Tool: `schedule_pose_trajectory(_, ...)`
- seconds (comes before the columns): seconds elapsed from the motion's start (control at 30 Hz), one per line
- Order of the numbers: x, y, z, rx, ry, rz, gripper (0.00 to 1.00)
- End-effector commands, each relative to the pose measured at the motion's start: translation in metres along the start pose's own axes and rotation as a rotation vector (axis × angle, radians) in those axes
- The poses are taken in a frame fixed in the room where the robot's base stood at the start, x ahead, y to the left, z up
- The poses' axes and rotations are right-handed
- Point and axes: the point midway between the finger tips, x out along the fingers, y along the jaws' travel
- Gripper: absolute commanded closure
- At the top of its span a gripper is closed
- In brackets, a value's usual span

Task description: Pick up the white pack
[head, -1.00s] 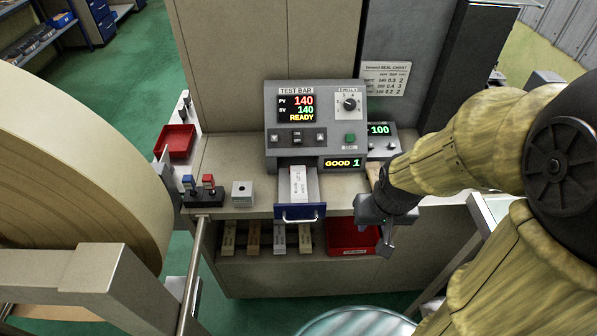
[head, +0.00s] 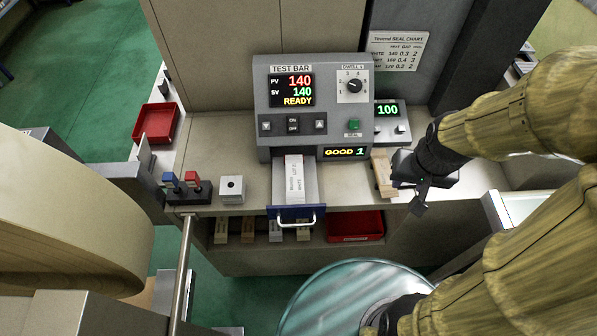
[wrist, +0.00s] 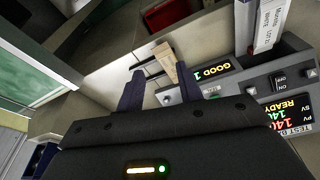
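The white pack (head: 294,178) is a narrow white strip with print on it. It lies in the open drawer tray (head: 310,186) under the test bar machine, and shows at the top right of the wrist view (wrist: 266,28). My gripper (head: 416,192) is at the right of the drawer, apart from the pack, beside a tan block (head: 382,174) on the bench. In the wrist view its two dark fingers (wrist: 159,88) stand apart with nothing held between them. The tan block (wrist: 167,62) shows beyond and between the fingertips.
The test bar machine (head: 312,104) stands behind the drawer, whose blue front has a handle. A small display unit (head: 391,124) is to its right. Lever switches (head: 188,190) and a metal block (head: 232,189) are at left. A red bin (head: 356,226) sits below. A large roll fills the left.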

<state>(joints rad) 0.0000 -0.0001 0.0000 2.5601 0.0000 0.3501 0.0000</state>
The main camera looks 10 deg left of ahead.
Motion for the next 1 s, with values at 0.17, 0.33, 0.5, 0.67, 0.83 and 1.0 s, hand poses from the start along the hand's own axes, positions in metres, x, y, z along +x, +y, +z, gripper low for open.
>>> schedule_pose_trajectory(0.17, 0.0, -0.001, -0.001, -0.002, -0.001, -0.001, 0.48)
schedule_pose_trajectory(0.33, 0.001, -0.023, -0.02, -0.034, -0.026, -0.015, 0.29)
schedule_pose_trajectory(0.5, 0.003, -0.09, -0.058, -0.109, -0.093, -0.038, 0.29)
schedule_pose_trajectory(0.67, 0.005, -0.179, -0.078, -0.186, -0.171, -0.042, 0.29)
schedule_pose_trajectory(0.83, 0.004, -0.242, -0.077, -0.23, -0.221, -0.031, 0.29)
schedule_pose_trajectory(1.0, 0.003, -0.256, -0.076, -0.235, -0.233, -0.026, 0.29)
